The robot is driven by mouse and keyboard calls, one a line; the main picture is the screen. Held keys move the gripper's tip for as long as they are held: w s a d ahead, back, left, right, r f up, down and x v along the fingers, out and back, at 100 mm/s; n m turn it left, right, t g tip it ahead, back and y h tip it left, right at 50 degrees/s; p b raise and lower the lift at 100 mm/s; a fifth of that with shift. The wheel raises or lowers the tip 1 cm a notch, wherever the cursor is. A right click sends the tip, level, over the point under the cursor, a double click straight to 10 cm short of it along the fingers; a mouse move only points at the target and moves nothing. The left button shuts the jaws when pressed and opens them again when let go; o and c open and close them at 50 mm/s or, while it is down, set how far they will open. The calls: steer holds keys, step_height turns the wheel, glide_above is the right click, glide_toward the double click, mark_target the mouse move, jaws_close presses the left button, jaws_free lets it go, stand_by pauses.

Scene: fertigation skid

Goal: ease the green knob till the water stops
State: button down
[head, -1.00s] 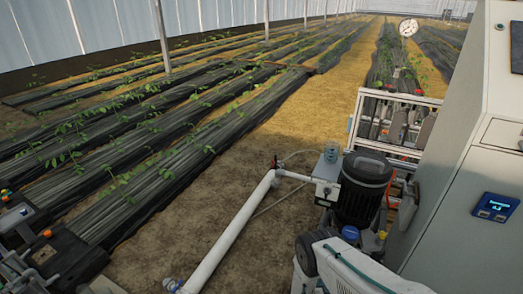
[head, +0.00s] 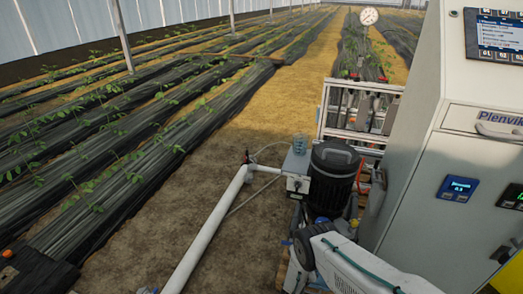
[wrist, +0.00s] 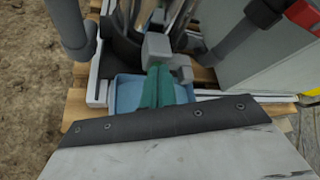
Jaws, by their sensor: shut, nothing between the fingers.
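I cannot make out the green knob for certain in either view. In the wrist view my gripper (wrist: 158,88) shows as two dark teal fingers, pressed together with nothing between them. They point over a light blue tray (wrist: 125,93). Grey block-like parts (wrist: 158,47) lie just beyond the fingertips; I cannot tell whether they touch. In the head view my white arm reaches low in front of the pump, and the gripper itself is hidden. No running water can be made out.
A dark pump motor (head: 333,180) stands beside a white pipe (head: 210,228). A grey cabinet (head: 420,150) with displays fills the right. A round dial (head: 369,16) stands farther back. The wrist view shows a grey pipe (wrist: 68,22), a red part (wrist: 303,14) and wooden pallet boards (wrist: 85,117).

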steer(key=shift+w+d, duration=0.1)
steer(key=shift+w, duration=0.3)
steer(key=shift+f, duration=0.25)
stand_by(0.4)
steer(key=shift+a+f, duration=0.25)
steer(key=shift+a, duration=0.1)
stand_by(0.3)
steer(key=shift+w, duration=0.1)
steer(key=s+a, duration=0.2)
steer(key=s, duration=0.3)
steer(key=shift+s+r, duration=0.3)
steer(key=shift+r, duration=0.05)
steer(key=shift+a, duration=0.15)
